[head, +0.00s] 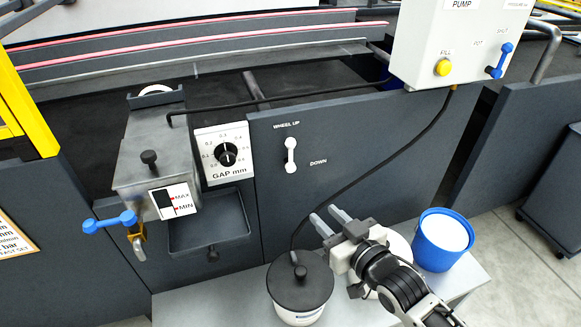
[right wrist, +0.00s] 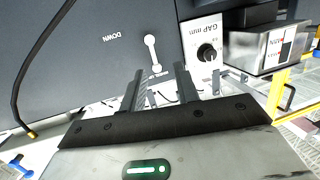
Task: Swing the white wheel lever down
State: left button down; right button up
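The white wheel lever (head: 290,155) is on the dark front panel of the machine, between the labels WHEEL UP and DOWN. It stands roughly upright, by the WHEEL UP label and to the left of DOWN. It also shows in the right wrist view (right wrist: 152,52), beyond the fingertips. My right gripper (head: 328,220) is below and to the right of the lever, apart from it, with its two fingers spread and nothing between them. The open fingers also show in the right wrist view (right wrist: 160,80). My left gripper is in neither view.
The GAP mm dial (head: 227,154) is left of the lever. A grey glue tank (head: 150,150) with a blue-handled valve (head: 110,221) is farther left. A dark-lidded pot (head: 300,285) and blue bucket (head: 442,240) stand on a table below. A black hose (head: 380,170) crosses the panel.

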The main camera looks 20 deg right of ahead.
jog(key=t, duration=0.2)
send_near(292, 154)
jog(key=b+x, duration=0.3)
jog(key=x, duration=0.5)
jog(key=shift+w+r, duration=0.1)
jog(key=shift+w+a, duration=0.1)
jog(key=shift+w, duration=0.35)
grip_shut()
